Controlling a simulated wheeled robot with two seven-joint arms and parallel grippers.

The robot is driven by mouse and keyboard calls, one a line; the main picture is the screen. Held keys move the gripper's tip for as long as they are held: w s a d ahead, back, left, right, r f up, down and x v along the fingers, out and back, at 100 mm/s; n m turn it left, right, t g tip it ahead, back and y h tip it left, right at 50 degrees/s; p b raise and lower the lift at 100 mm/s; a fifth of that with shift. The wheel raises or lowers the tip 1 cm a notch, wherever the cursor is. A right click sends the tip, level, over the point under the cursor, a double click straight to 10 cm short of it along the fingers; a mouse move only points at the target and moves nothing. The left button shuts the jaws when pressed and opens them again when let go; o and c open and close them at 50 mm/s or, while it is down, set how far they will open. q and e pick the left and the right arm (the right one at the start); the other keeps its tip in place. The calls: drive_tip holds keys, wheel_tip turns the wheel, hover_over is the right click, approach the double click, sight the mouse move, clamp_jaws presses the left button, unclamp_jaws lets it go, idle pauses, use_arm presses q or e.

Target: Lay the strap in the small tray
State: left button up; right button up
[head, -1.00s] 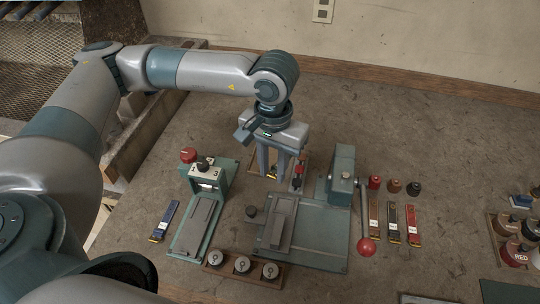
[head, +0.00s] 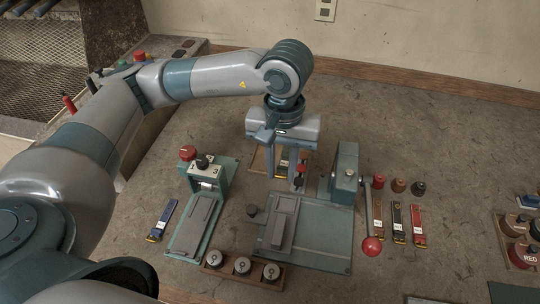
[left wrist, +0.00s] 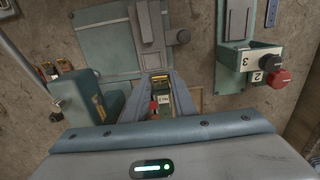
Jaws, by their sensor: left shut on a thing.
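My left gripper (head: 283,174) points down behind the stitching machine, over the small wooden tray (head: 258,160). It is shut on a strap (head: 284,160), which shows between the fingers with a yellow end. In the left wrist view the strap (left wrist: 160,98) has a pale label and dark and yellow parts; its main colour is hard to tell. The fingers hide much of the tray, and I cannot tell whether the strap touches it. My right gripper is not in view.
A green stitching machine (head: 343,172) with a red-ball lever (head: 372,246) stands just right of the gripper. A green press (head: 207,180) stands left. A blue strap (head: 162,220) lies left; brown, black and red straps (head: 418,226) lie right. Spools (head: 242,266) sit in front.

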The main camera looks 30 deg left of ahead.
use_arm(q)
drive_tip(key=shift+w, duration=0.1)
drive_tip(key=shift+w+a+f+p, duration=0.25)
drive_tip(key=shift+w+a+p, duration=0.05)
drive_tip(key=shift+w+a, duration=0.1)
drive_tip(key=w+a+f+p, duration=0.1)
drive_tip(key=w+a+f, duration=0.1)
drive_tip(key=w+a+f+p, duration=0.1)
drive_tip(key=w+a+f, duration=0.1)
drive_tip(key=w, duration=0.1)
drive_tip(key=w+a+f+p, duration=0.2)
drive_tip(key=shift+w+a, duration=0.25)
drive_tip(key=shift+a, duration=0.1)
drive_tip(key=shift+w+a+f, duration=0.15)
drive_tip(key=shift+w+f, duration=0.05)
drive_tip(key=shift+f, duration=0.05)
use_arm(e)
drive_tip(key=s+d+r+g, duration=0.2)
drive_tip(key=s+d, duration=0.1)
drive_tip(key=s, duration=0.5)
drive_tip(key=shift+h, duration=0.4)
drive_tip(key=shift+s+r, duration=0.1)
